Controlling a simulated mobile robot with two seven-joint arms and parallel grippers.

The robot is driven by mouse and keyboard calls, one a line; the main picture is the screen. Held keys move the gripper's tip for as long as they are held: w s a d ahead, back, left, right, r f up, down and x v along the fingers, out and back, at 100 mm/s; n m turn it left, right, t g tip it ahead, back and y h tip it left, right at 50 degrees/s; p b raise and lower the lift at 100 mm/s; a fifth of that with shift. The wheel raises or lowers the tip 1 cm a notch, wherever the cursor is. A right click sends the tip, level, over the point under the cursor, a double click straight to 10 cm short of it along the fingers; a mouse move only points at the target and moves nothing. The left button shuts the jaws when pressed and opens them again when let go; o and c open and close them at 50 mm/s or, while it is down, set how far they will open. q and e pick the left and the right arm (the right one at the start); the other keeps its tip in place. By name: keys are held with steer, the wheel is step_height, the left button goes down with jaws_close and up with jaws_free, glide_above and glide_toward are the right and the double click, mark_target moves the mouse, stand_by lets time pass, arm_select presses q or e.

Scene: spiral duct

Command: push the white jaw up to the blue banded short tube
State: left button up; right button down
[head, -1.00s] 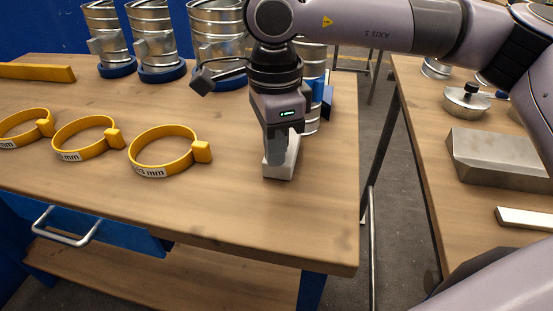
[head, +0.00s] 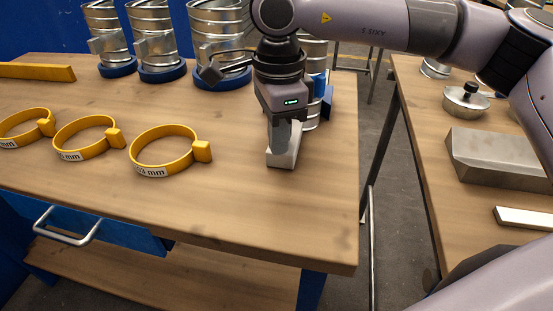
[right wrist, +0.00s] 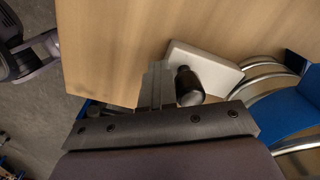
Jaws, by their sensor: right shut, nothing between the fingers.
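The white jaw (head: 285,158) is a pale block lying on the left workbench; in the right wrist view it (right wrist: 216,68) carries a dark round peg (right wrist: 189,88). My right gripper (head: 282,148) is shut and empty, pointing down at the jaw. Its fingertips (right wrist: 156,84) are beside the peg; whether they touch is unclear. The blue banded short tube (head: 317,84) stands just behind, partly hidden by my gripper. In the wrist view its blue band (right wrist: 285,112) and metal rim are close to the jaw's right end; I cannot tell if they touch. My left gripper is not in view.
Yellow ring gauges (head: 165,152) lie to the left on the workbench (head: 200,205). Several metal ducts with blue bases (head: 160,74) stand at the back. The bench's right edge is near, with a gap before a second bench (head: 450,210).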

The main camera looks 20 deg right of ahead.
steer(key=shift+r, duration=0.1)
stand_by(0.5)
steer(key=shift+s+a+b, duration=0.35)
steer(key=shift+s+a, duration=0.2)
steer(key=shift+s, duration=0.25)
steer(key=shift+s+a, duration=0.1)
steer(key=shift+s, duration=0.05)
step_height(320, 180, up, 9)
steer(key=p, duration=0.5)
steer(key=shift+p, duration=0.4)
steer(key=shift+s, duration=0.1)
